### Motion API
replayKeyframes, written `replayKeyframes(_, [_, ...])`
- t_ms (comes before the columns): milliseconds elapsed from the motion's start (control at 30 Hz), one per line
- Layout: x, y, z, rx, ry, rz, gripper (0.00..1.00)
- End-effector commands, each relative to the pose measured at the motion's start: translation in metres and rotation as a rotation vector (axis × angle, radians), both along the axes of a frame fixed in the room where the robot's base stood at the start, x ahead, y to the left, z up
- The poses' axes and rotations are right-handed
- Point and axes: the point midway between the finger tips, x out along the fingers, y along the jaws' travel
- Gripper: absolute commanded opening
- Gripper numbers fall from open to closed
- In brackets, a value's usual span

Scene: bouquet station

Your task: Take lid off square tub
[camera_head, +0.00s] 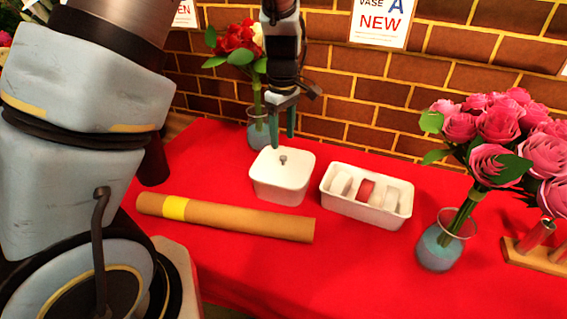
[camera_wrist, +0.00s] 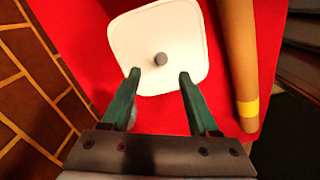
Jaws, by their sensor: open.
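The white square tub (camera_head: 278,188) stands on the red table with its white lid (camera_head: 297,163) on top. A small grey knob (camera_head: 283,159) sticks up at the lid's middle. In the wrist view the lid (camera_wrist: 185,30) fills the upper middle, with its knob (camera_wrist: 161,59) ahead of and roughly between the fingertips. My gripper (camera_head: 283,134) is above the lid, pointing down, and also shows in the wrist view (camera_wrist: 159,74). Its two green fingers are apart with nothing between them. The inside of the tub is hidden by the lid.
A brown paper roll with a yellow band (camera_head: 240,217) lies in front of the tub. A white box with ribbon rolls (camera_head: 390,215) stands to its right. A vase of red flowers (camera_head: 257,133) stands close behind, and a vase of pink roses (camera_head: 436,252) stands further right.

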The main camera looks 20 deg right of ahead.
Motion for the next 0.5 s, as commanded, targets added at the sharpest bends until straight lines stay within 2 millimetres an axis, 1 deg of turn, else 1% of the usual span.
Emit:
replayKeyframes(233, [-0.002, 0.001, -0.018, 0.002, 0.002, 0.0, 0.61])
replayKeyframes(500, [-0.004, 0.001, -0.055, 0.003, 0.001, 0.001, 0.61])
